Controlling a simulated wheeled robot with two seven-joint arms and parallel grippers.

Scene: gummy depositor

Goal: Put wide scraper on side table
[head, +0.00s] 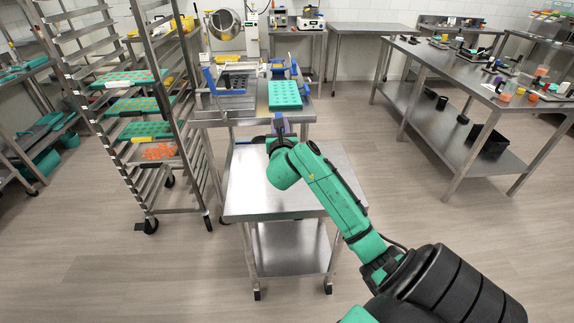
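A small steel table (252,205) with a lower shelf stands in front of me, and its top looks bare apart from my arm above it. I take it to be the side table. My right arm reaches over it from the lower right. My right gripper (281,137) is at the table's far edge, in front of the depositor bench. A small blue-violet piece (281,125) shows at its fingertips. It may be the wide scraper, but it is too small to tell, and so is whether the fingers hold it. My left gripper is out of view.
A green mould tray (285,95) lies on the depositor bench (232,117) just beyond the gripper. A tall rack (143,177) with several trays stands close on the left. A long steel table (460,82) is at the right. Open floor lies between.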

